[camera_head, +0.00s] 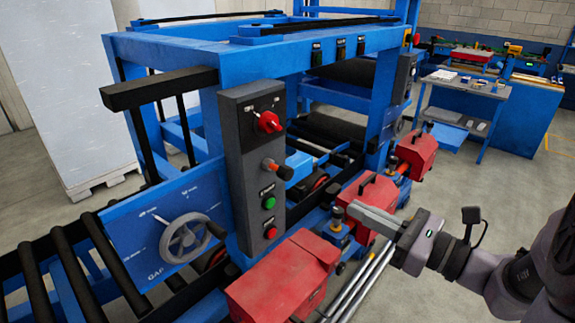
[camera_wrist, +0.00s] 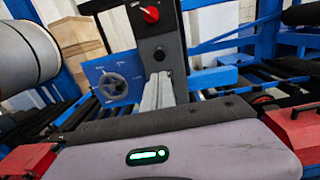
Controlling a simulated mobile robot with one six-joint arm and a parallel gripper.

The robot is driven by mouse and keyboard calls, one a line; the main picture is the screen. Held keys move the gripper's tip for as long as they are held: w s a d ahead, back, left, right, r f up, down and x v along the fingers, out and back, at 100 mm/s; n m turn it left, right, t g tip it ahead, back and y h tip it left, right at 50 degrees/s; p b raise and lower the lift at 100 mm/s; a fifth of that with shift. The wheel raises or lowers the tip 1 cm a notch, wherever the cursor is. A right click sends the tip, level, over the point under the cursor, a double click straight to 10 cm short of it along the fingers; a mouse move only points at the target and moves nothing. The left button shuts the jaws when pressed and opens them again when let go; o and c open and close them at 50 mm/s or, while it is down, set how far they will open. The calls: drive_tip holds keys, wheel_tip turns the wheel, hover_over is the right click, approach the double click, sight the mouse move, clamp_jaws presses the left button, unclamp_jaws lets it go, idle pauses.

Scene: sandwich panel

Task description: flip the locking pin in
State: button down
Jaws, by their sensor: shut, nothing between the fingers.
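My gripper (camera_head: 354,211) is shut and empty, its grey fingers pointing left over the gap between the red housings. In the wrist view the shut fingers (camera_wrist: 158,88) point toward the foot of the dark control panel. I cannot tell for sure which part is the locking pin.
A handwheel (camera_head: 184,238) is on the blue plate at left. The panel has a red knob (camera_head: 269,122), a green button (camera_head: 268,202) and a red button (camera_head: 271,232). Red housings (camera_head: 285,277) (camera_head: 417,153) line the machine's near side. Open floor lies at right.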

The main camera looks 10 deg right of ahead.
drive_tip(key=b, duration=0.1)
approach(290, 175)
drive_tip(key=x, duration=0.6)
drive_tip(key=shift+w+a+f, duration=0.1)
drive_tip(key=shift+a+f, duration=0.05)
drive_tip(key=shift+w+a, duration=0.15)
drive_tip(key=shift+w, duration=0.1)
drive_tip(key=shift+x, duration=1.4)
